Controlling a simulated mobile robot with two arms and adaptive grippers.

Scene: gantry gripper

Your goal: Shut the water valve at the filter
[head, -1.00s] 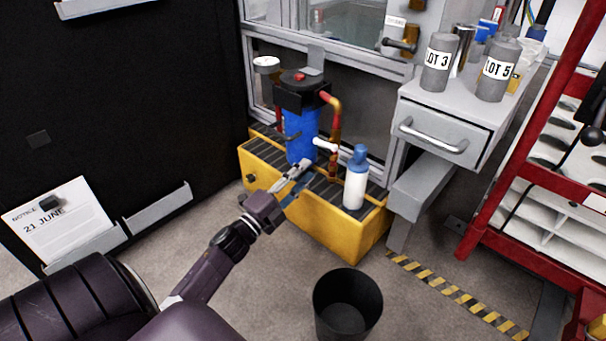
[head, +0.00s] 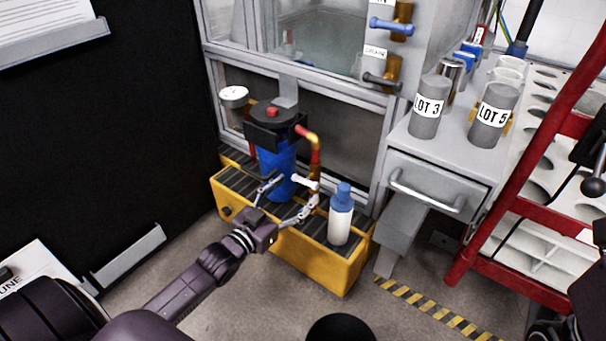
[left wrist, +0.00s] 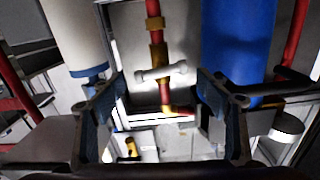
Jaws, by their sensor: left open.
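The blue filter (head: 277,170) with a black head (head: 272,130) stands on the yellow grated box; it also shows in the left wrist view (left wrist: 237,45). A red and brass pipe (head: 315,150) runs down beside it. The white valve handle (head: 304,182) is on this pipe; in the left wrist view the handle (left wrist: 162,73) lies crosswise to the pipe. My left gripper (head: 290,196) is open, with its fingers spread toward either side of the handle. In the left wrist view the handle shows beyond and between the fingers (left wrist: 157,95), with no contact visible.
A white bottle (head: 341,218) with a blue cap stands right of the valve on the yellow box (head: 327,268). A blue-handled valve (head: 390,27) and a grey-handled valve (head: 381,80) are higher on the frame. A drawer unit (head: 437,185) and red rack (head: 530,150) stand right.

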